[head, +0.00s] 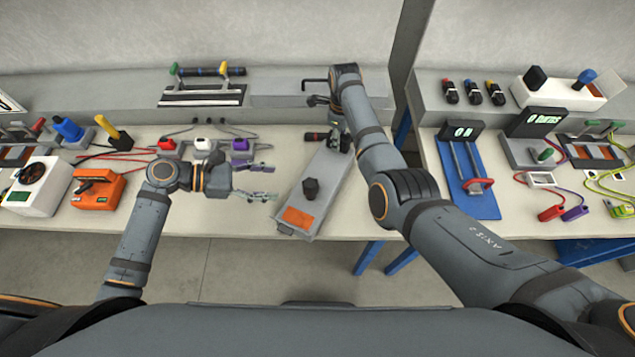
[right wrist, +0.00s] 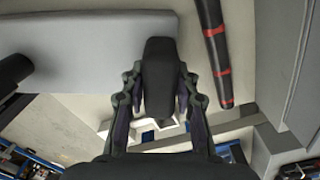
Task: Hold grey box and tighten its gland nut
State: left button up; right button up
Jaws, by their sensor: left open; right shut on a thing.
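The grey box (head: 335,180) lies at a slant near the table's front edge, with an orange patch and a black knob (head: 311,188) on top. My right gripper (head: 337,138) is at its far end. In the right wrist view the fingers are closed around a black part, which looks like the gland nut (right wrist: 160,75), at the edge of the grey box (right wrist: 85,50). In the head view the arm and gripper largely hide this part. My left gripper (head: 271,184) is open and empty, to the left of the box and apart from it, fingers pointing right.
A black tool with red bands (right wrist: 217,55) lies beside the box's far end. Behind stand a rack with a screwdriver (head: 210,71) and several coloured plugs. An orange device (head: 97,188) is at left, a blue panel (head: 470,185) at right. The table left of the box is partly clear.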

pick_arm(q)
jog(key=shift+f, duration=0.1)
jog(key=h, duration=0.4)
send_near(310, 186)
jog(key=shift+t, duration=0.4)
jog(key=d, duration=0.3)
jog(key=w+d+f, duration=0.1)
jog(key=d, duration=0.2)
jog(key=w+d, duration=0.1)
jog(key=d, duration=0.3)
jog(key=shift+w+f, duration=0.1)
jog(key=shift+f, duration=0.2)
jog(key=c, duration=1.2)
